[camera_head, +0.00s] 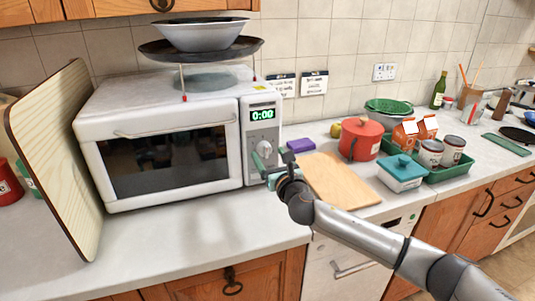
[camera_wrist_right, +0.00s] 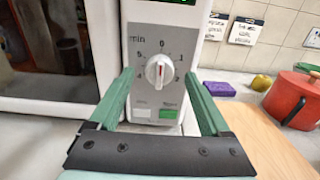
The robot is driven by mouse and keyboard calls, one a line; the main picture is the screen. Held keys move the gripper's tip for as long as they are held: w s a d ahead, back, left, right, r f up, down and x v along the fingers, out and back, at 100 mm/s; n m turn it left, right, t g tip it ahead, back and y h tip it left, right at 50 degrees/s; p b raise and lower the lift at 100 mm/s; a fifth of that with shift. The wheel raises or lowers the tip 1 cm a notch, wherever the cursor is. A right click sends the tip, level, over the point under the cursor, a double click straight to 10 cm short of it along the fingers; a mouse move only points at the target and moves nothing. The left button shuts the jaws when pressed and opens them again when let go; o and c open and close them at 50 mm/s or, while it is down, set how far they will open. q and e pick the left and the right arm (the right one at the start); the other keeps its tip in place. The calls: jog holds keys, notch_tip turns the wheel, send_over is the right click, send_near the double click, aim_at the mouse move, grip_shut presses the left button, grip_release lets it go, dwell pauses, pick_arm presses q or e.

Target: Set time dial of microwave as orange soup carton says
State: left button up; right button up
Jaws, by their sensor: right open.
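The white microwave (camera_head: 170,130) stands on the counter with its door shut and its display (camera_head: 262,114) reading 0:00. In the right wrist view its white time dial (camera_wrist_right: 159,70) has a red mark, pointing up near the 0. "min", 0 and 1 are readable; other numbers are blurred or partly hidden. My right gripper (camera_wrist_right: 159,76) is open, its green fingers on either side of the dial, with no visible grip on it. My left gripper is out of view.
A wooden board (camera_head: 340,182) lies right of the microwave, near a red pot (camera_head: 361,139), a teal-lidded box (camera_head: 402,170) and a green tray (camera_head: 452,172) with cans. A bowl (camera_head: 201,34) sits above the microwave. A wooden panel (camera_head: 60,160) leans at its left.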

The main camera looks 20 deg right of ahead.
jog(key=shift+w, duration=0.95)
grip_shut()
